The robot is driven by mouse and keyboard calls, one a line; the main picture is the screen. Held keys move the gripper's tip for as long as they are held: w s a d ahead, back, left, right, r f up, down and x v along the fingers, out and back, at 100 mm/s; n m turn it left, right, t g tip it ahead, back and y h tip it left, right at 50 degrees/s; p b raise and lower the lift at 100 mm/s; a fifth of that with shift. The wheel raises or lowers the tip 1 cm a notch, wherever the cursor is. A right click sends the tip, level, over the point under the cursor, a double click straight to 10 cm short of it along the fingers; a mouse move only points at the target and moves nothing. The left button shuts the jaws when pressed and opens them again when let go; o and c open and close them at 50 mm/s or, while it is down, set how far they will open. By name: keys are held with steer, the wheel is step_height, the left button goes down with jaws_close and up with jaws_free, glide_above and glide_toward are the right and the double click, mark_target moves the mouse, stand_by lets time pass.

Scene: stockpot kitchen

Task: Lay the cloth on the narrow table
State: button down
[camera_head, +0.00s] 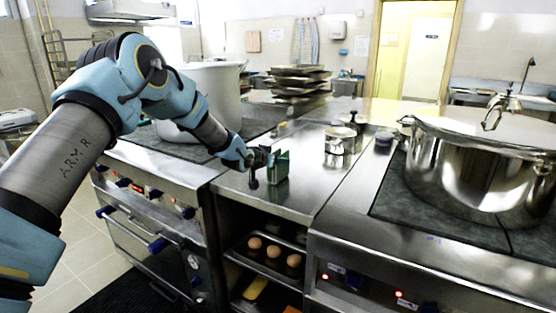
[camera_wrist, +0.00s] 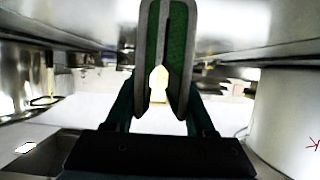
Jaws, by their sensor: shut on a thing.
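The cloth (camera_wrist: 152,45) is green with a grey edge. In the wrist view it shows as two upright folds between my fingers. In the head view it is a small green patch (camera_head: 281,167) at my gripper (camera_head: 265,163). My gripper (camera_wrist: 160,100) is shut on the cloth. It is over the near left part of the narrow table (camera_head: 300,201), a steel top between two stoves. I cannot tell whether the cloth touches the steel.
A steel canister (camera_head: 340,140) stands farther back on the narrow table. A large lidded pot (camera_head: 470,175) stands on the right stove, and a pale stockpot (camera_head: 222,95) on the left one. Stacked trays (camera_head: 298,82) are behind. The table's front right is clear.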

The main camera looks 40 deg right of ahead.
steer(key=shift+c, duration=1.2)
jaws_free()
steer(key=shift+r, duration=0.15)
steer(key=b+v, duration=0.2)
steer(key=v, duration=1)
steer(key=shift+b, duration=0.4)
